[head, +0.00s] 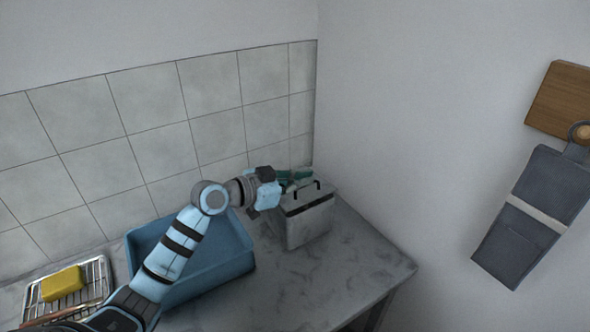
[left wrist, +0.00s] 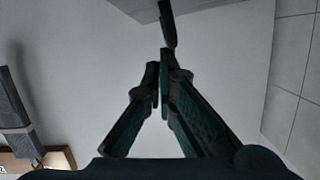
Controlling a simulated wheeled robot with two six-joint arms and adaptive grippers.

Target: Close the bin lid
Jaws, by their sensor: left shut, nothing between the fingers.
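The light grey bin (head: 308,226) stands on the counter near the wall corner. Its lid (head: 297,200) with a black handle (head: 304,190) lies over the top, and a dark band shows under its front edge. I cannot tell whether the lid is fully down. My left gripper (head: 307,175) is at the back of the bin top, close to the handle, its green fingers shut and empty. The left wrist view shows these fingers (left wrist: 162,65) meeting near a dark bar, perhaps the handle. Contact with the lid cannot be told. My right gripper is not in view.
A blue tub (head: 215,277) stands left of the bin, under my left arm. A wire rack (head: 98,272) with a yellow sponge (head: 63,283) is at the far left. A wooden board (head: 560,95) and dark cloth (head: 540,190) hang at right. The counter's front right (head: 350,270) is clear.

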